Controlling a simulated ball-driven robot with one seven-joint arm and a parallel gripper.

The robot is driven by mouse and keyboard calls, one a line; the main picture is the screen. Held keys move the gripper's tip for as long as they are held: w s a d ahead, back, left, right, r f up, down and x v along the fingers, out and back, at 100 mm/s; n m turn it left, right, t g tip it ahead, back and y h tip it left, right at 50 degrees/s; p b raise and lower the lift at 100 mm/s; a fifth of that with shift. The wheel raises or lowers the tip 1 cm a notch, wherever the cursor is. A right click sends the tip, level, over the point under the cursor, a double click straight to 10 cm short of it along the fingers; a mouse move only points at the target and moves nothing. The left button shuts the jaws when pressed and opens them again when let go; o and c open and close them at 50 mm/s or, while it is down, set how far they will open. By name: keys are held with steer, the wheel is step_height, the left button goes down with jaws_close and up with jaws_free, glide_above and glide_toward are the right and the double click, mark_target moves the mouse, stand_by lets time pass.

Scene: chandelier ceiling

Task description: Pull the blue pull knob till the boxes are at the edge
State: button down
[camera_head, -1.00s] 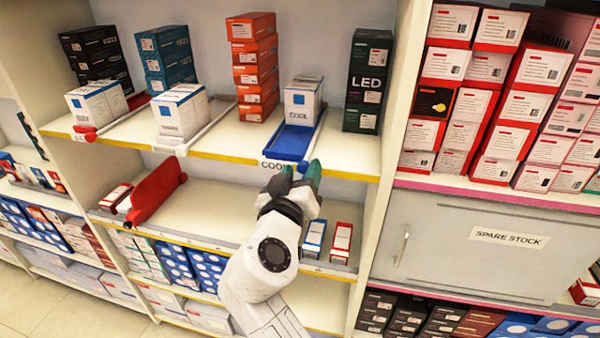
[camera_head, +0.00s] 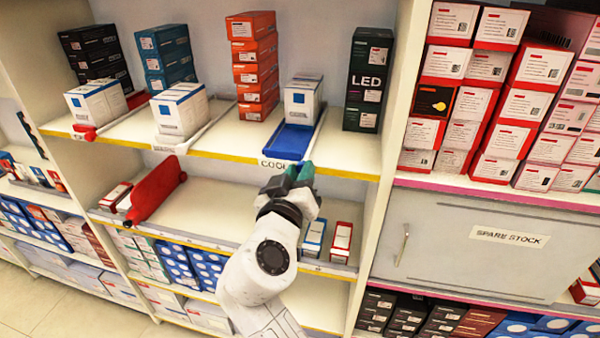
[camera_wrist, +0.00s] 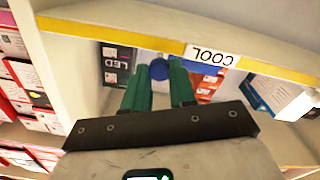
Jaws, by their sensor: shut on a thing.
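The blue tray (camera_head: 288,141) lies on the upper shelf above the COOL label (camera_head: 281,164). White boxes with blue squares (camera_head: 302,103) stand at its rear, with bare blue tray between them and the yellow shelf edge. The blue pull knob (camera_wrist: 159,70) shows between the green fingertips in the wrist view and is hidden by my gripper in the head view. My gripper (camera_head: 300,172) is shut on the knob, just in front of and below the shelf edge. The label (camera_wrist: 211,55) appears upside down beside the fingers in the wrist view.
A dark LED box stack (camera_head: 367,80) stands right of the tray, and an orange stack (camera_head: 254,65) left. A red bottle-shaped thing (camera_head: 155,190) lies on the lower shelf (camera_head: 215,205), left of my arm. A Spare Stock cabinet (camera_head: 470,245) is at right.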

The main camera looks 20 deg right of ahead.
steer(key=b+v, duration=0.2)
steer(key=v, duration=1.2)
steer(key=c, duration=0.9)
jaws_free()
steer(key=b+v, duration=0.2)
steer(key=v, duration=0.8)
steer(key=shift+s+a+b, duration=0.25)
steer(key=shift+s+b, duration=0.05)
